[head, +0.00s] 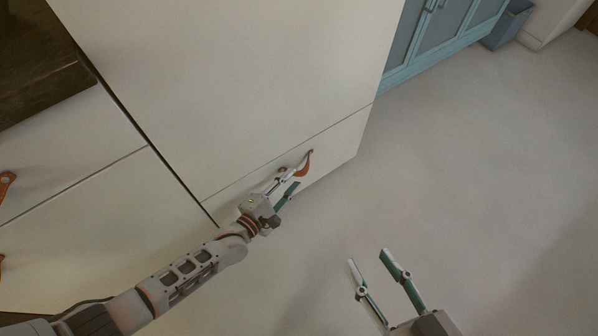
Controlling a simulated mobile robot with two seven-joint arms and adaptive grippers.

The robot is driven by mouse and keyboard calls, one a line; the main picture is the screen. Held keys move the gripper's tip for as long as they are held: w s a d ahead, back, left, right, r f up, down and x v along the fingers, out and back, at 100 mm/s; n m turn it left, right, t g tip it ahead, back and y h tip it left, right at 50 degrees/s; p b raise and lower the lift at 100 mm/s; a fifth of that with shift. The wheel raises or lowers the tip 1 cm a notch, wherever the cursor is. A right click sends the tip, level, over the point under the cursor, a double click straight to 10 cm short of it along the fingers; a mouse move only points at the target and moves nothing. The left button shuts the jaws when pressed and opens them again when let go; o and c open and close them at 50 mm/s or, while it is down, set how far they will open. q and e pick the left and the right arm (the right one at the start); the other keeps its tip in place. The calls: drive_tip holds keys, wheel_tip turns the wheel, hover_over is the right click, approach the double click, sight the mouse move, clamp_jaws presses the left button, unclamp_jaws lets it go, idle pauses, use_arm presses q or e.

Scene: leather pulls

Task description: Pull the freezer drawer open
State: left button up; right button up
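The freezer drawer (340,146) is the low cream panel under a tall cream door, and its front looks flush with that door. Its orange leather pull (306,165) is partly hidden by my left gripper (299,173). The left gripper's fingers are apart. The pale finger crosses the pull, and the teal finger is on the near side of it. I cannot tell whether the pale finger is behind the strap or touching it. My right gripper (367,257) is open and empty over the floor, away from the drawer.
The tall cream door (230,80) rises above the drawer. Cream cabinet fronts (70,215) with orange pulls (6,184) stand at the left. A teal cabinet (440,40) and a blue-grey bin (508,25) are at the back right. The floor (470,180) in front and to the right is clear.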

sight(298, 175)
use_arm(q)
drive_tip(key=shift+b+x, duration=0.55)
drive_tip(key=shift+x, duration=1.6)
use_arm(e)
drive_tip(key=shift+s+a+f+m, duration=0.2)
drive_tip(key=shift+s+a+m, duration=0.05)
drive_tip(key=shift+a+m, duration=0.25)
drive_tip(key=shift+s+a+f+m, duration=0.2)
drive_tip(key=shift+a+m, duration=0.2)
drive_tip(key=shift+a, duration=0.15)
use_arm(q)
drive_tip(key=shift+f, duration=0.1)
drive_tip(key=shift+c, duration=0.2)
clamp_jaws()
drive_tip(key=shift+s, duration=0.15)
use_arm(e)
drive_tip(key=shift+d, duration=0.1)
